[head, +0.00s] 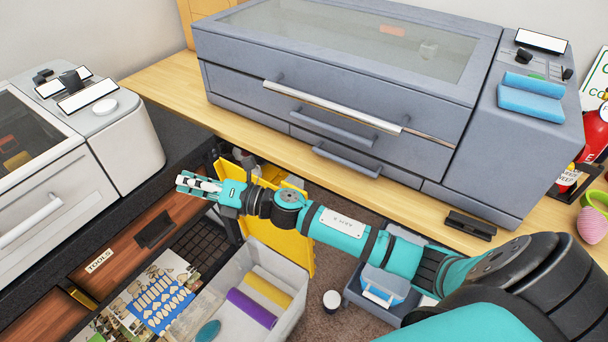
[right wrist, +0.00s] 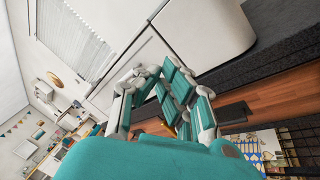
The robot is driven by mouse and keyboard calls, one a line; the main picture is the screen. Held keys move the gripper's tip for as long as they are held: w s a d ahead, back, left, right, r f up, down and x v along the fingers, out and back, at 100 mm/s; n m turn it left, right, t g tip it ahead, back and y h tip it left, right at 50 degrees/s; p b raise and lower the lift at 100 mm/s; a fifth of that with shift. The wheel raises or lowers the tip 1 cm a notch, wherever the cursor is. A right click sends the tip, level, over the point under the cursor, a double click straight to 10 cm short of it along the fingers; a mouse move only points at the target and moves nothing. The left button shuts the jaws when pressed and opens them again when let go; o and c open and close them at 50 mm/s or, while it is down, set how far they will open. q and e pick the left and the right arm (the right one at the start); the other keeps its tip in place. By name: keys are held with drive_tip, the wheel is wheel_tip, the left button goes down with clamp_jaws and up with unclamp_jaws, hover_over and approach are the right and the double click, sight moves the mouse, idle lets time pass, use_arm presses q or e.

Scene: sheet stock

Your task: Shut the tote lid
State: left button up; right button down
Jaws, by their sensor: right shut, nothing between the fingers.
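The tote (head: 263,257) is a pale grey open bin low in the middle of the head view. A yellow panel (head: 293,253), which looks like its lid, stands raised along the tote's far side. The lid is partly hidden behind my right arm. Inside the tote lie a purple roll (head: 251,308), a yellow roll (head: 270,286) and a teal oval item (head: 208,331). My right gripper (head: 187,183) is shut and empty, above and left of the lid, apart from it. The gripper also shows in the right wrist view (right wrist: 162,78). My left gripper is out of view.
A large grey machine with drawers (head: 350,85) stands on a wooden bench behind. A white machine (head: 110,130) sits on a dark counter at left, above a wooden tools drawer (head: 125,250). A grey box with a blue item (head: 383,287) is right of the lid.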

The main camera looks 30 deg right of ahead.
drive_tip(key=s+d+r+n+g+h+p, duration=0.1)
drive_tip(key=s+d+n+g+h, duration=0.2)
drive_tip(key=d+n+g+h, duration=0.7)
drive_tip(key=s+d+n+g+h, duration=0.25)
drive_tip(key=d+n+g, duration=0.25)
drive_tip(key=d+n, duration=1.05)
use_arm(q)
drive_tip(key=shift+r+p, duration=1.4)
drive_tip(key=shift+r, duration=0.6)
use_arm(e)
wheel_tip(320, 180, down, 10)
drive_tip(key=shift+s+a+r+y, duration=0.25)
drive_tip(key=shift+s+y, duration=0.05)
drive_tip(key=shift+y, duration=0.05)
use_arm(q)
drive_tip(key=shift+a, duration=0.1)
use_arm(e)
drive_tip(key=shift+a, duration=0.1)
